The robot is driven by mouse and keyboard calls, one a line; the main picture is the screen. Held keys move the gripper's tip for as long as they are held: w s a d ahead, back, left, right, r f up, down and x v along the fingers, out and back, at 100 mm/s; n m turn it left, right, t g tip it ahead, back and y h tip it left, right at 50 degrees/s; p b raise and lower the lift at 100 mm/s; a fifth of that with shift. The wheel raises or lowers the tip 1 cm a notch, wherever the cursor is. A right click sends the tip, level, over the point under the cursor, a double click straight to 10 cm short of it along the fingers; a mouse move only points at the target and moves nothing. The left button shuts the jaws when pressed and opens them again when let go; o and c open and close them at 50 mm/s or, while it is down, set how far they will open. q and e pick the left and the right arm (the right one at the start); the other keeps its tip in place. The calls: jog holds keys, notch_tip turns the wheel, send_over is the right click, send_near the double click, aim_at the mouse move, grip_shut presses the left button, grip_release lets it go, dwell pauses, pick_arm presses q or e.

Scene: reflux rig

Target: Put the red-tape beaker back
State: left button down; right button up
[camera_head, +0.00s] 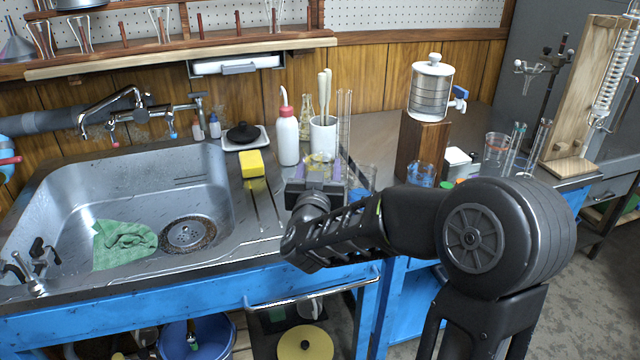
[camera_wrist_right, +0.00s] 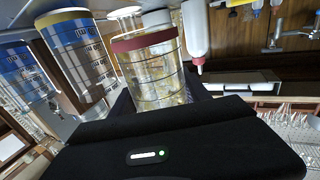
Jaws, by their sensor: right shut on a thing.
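The red-tape beaker (camera_wrist_right: 152,75) is a clear glass cylinder with dark graduation lines, a yellowish tint and a red band at its rim. It stands between the fingers of my right gripper (camera_head: 318,172), which is shut on it. In the head view the gripper hides most of the beaker, and only a yellowish bit of glass shows behind it. I cannot tell whether its base touches the counter. A yellow-banded beaker (camera_wrist_right: 80,50) and a bluish beaker (camera_wrist_right: 22,75) are beside it in the wrist view. My left gripper is not in view.
Left of the gripper are the sink (camera_head: 205,160), a yellow sponge (camera_head: 251,163) and a red-capped wash bottle (camera_head: 287,138). A white pot (camera_head: 323,135) and tall glass tubes (camera_head: 343,120) stand behind. A blue-marked beaker (camera_head: 421,174) and wooden stand (camera_head: 421,147) are to the right.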

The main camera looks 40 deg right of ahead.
jog(key=shift+f+b, duration=0.75)
jog(key=shift+f, duration=1.05)
jog(key=shift+f, duration=0.15)
jog(key=o, duration=1.5)
